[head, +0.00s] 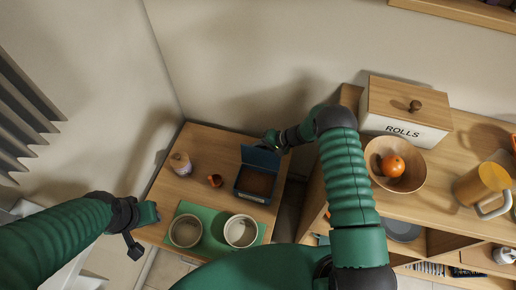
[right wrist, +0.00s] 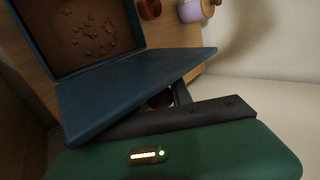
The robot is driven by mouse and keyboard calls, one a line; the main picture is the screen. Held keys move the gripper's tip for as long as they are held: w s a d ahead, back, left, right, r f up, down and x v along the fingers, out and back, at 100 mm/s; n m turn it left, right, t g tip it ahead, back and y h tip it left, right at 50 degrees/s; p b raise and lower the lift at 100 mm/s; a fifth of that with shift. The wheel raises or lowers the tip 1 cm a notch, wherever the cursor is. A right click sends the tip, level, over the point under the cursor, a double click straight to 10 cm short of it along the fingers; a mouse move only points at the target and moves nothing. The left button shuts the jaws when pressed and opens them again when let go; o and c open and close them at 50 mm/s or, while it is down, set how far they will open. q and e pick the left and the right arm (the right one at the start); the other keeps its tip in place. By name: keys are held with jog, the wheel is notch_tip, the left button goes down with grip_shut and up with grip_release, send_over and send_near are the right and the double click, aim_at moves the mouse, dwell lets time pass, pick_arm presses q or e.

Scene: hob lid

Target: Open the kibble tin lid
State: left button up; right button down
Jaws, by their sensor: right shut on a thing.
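The kibble tin (head: 240,192) is a dark blue box on the low wooden table, with brown kibble inside. Its lid (head: 262,157) stands raised at the tin's back edge, and the inside shows. In the right wrist view the lid (right wrist: 130,88) slants across the middle, with the kibble in the tin (right wrist: 90,28) behind it. My right gripper (head: 271,139) is at the lid's upper edge, shut on it; its fingers (right wrist: 180,95) are partly hidden behind the lid. My left gripper (head: 148,214) hangs at the table's left edge, away from the tin; its jaws are unclear.
Two bowls (head: 186,231) stand on a green mat (head: 213,243) at the table's front. A small brown pot (head: 215,181) and a lidded jar (head: 180,163) stand left of the tin. A shelf at right bears a ROLLS box (head: 402,132) and a wooden bowl (head: 414,178) with an orange.

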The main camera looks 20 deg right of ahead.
jog(key=c, duration=1.2)
grip_release()
jog(key=shift+s+a+f, duration=0.1)
jog(key=shift+a, duration=0.05)
jog(key=shift+o, duration=0.2)
